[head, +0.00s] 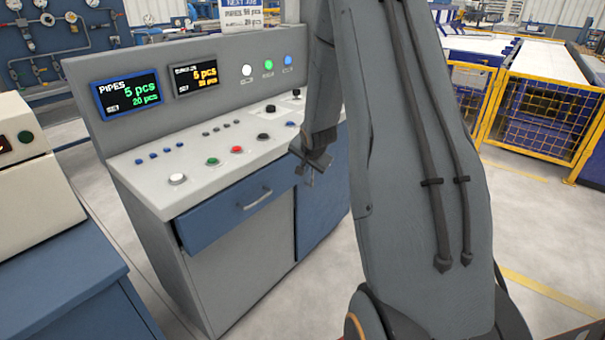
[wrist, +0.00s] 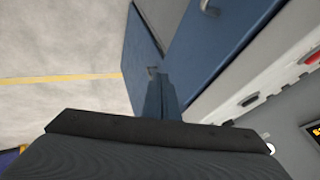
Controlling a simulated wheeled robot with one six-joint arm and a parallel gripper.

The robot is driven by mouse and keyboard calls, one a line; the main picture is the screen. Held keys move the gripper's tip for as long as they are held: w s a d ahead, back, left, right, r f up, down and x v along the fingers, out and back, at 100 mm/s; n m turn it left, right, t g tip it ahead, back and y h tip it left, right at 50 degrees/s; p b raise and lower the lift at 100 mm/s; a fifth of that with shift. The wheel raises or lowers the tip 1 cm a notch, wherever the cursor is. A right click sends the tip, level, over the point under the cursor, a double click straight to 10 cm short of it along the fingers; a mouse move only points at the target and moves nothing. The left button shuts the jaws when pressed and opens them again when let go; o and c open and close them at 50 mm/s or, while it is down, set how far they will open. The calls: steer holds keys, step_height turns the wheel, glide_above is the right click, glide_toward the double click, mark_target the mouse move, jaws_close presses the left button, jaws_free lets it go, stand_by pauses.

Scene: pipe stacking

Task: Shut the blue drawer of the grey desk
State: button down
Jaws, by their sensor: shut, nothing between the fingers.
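The grey desk (head: 215,290) is a control console with a pale sloping button panel. My gripper (head: 309,177) is shut and empty, near the drawer's right end and in front of the blue door (head: 318,205). It also shows in the wrist view (wrist: 157,82). I cannot tell whether it touches the desk.
A blue cabinet (head: 70,290) with a cream machine (head: 30,180) on it stands left of the desk. A yellow fence (head: 540,115) is at the back right. The pale floor in front of the desk is clear where it shows. My arm hides part of the right side.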

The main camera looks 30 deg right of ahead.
steer(key=d+f+t+b, duration=0.3)
steer(key=f+b, duration=0.3)
steer(key=m+t+y+b, duration=0.1)
steer(key=t+y+b, duration=0.7)
steer(key=b, duration=0.4)
glide_toward(273, 186)
steer(key=shift+g+y, duration=0.3)
steer(key=shift+g, duration=0.3)
steer(key=x, duration=0.4)
steer(key=b+x, duration=0.1)
steer(key=shift+w+r, duration=0.35)
steer(key=shift+w, duration=0.4)
